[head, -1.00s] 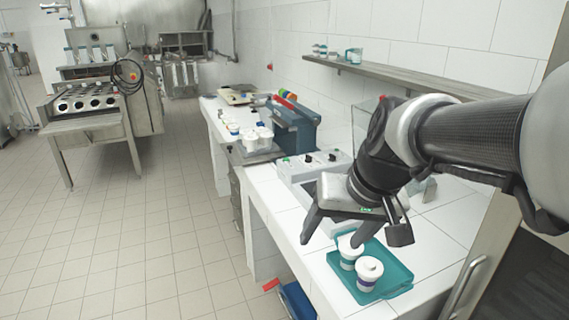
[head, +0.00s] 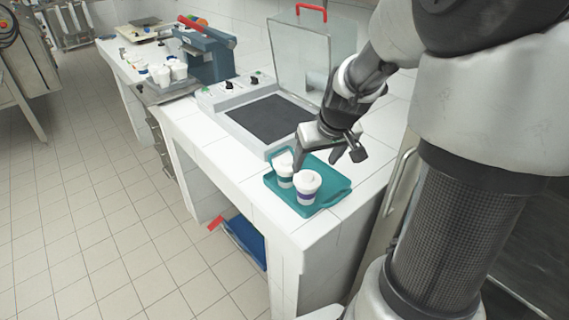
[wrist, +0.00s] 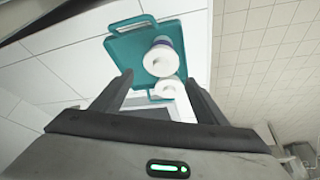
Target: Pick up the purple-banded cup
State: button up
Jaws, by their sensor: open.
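The purple-banded cup (head: 306,188) is white with a white lid. It stands upright on the teal tray (head: 333,186) at the counter's near end. A second white cup (head: 285,172), with a darker band, stands close behind it to the left. My gripper (head: 328,160) is open and empty, above the tray's far side, behind the cups. In the wrist view, the purple-banded cup (wrist: 158,60) lies beyond the fingertips and the other cup (wrist: 166,89) is nearer, between the fingers in the picture. The tray (wrist: 122,45) spreads beyond them. Neither cup is held.
A machine with a dark plate (head: 268,118) and a raised clear lid (head: 310,58) stands behind the tray. A blue press (head: 205,55) and more white cups (head: 178,70) are further back. A blue bin (head: 245,240) is under the counter. The floor at left is clear.

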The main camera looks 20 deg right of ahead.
aim_at(308, 176)
jog(key=b+x, duration=0.2)
jog(key=x, duration=0.7)
jog(key=shift+w+a+f, duration=0.1)
jog(key=shift+w+f, duration=0.05)
jog(key=shift+f, duration=0.2)
jog(key=shift+s+b+x, duration=0.1)
jog(key=shift+b+x, duration=0.4)
jog(key=shift+x, duration=0.85)
jog(key=shift+s+b+x, duration=0.15)
jog(key=shift+b+x, duration=0.3)
jog(key=shift+x, duration=0.9)
jog(key=shift+f, duration=0.1)
jog(key=c, duration=0.9)
